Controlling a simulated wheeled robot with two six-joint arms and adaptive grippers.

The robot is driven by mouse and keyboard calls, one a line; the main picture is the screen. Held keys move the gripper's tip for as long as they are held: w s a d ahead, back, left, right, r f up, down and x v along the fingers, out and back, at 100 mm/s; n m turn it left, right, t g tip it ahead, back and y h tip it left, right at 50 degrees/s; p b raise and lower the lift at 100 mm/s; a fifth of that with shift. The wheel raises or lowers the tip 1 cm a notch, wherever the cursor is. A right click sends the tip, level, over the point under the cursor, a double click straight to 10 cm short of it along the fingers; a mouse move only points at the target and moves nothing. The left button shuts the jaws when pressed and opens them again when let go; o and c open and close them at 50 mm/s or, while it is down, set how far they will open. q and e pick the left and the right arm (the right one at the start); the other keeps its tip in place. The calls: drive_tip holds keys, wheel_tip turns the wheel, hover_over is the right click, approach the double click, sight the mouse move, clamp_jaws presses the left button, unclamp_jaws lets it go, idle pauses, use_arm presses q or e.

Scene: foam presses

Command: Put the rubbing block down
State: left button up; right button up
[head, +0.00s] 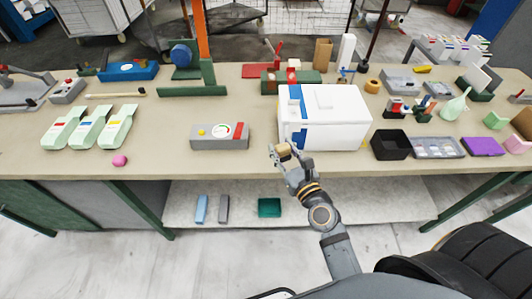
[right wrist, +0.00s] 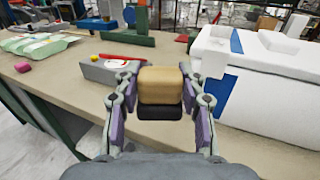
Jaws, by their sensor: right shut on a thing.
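The rubbing block (right wrist: 160,86) is a small tan block with a dark underside. My right gripper (head: 283,151) is shut on it, with one finger on each side of the block in the right wrist view. In the head view the block (head: 284,149) shows small at the fingertips, at the front edge of the workbench (head: 230,165) and in front of the white box. I cannot tell how high it is above the bench top. My left gripper is not in view.
A white box (head: 340,127) with a blue stripe stands just behind the gripper. A grey gauge unit (head: 212,143) stands to its left, and a black open bin (head: 391,146) to the right. Bare bench top lies between the pink ball (head: 120,160) and the gauge unit.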

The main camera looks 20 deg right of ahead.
drive_tip(key=w+f+b, duration=0.1)
drive_tip(key=w+f, duration=0.1)
drive_tip(key=w, duration=0.1)
drive_tip(key=w+f+b, duration=0.1)
drive_tip(key=w+f, duration=0.2)
drive_tip(key=w+a+f+b, duration=0.1)
drive_tip(key=w+f+b, duration=0.1)
drive_tip(key=w, duration=0.1)
drive_tip(key=shift+w+f, duration=0.2)
drive_tip(key=shift+w+a+f, duration=0.1)
drive_tip(key=shift+w+f, duration=0.05)
drive_tip(key=shift+w, duration=0.1)
drive_tip(key=f+b, duration=0.2)
drive_tip(key=f, duration=0.1)
drive_tip(key=f+b, duration=0.1)
drive_tip(key=b, duration=0.1)
drive_tip(key=shift+w+f, duration=0.15)
drive_tip(key=shift+w, duration=0.2)
drive_tip(key=shift+r, duration=0.2)
drive_tip(key=shift+f, duration=0.15)
drive_tip(key=o, duration=1.2)
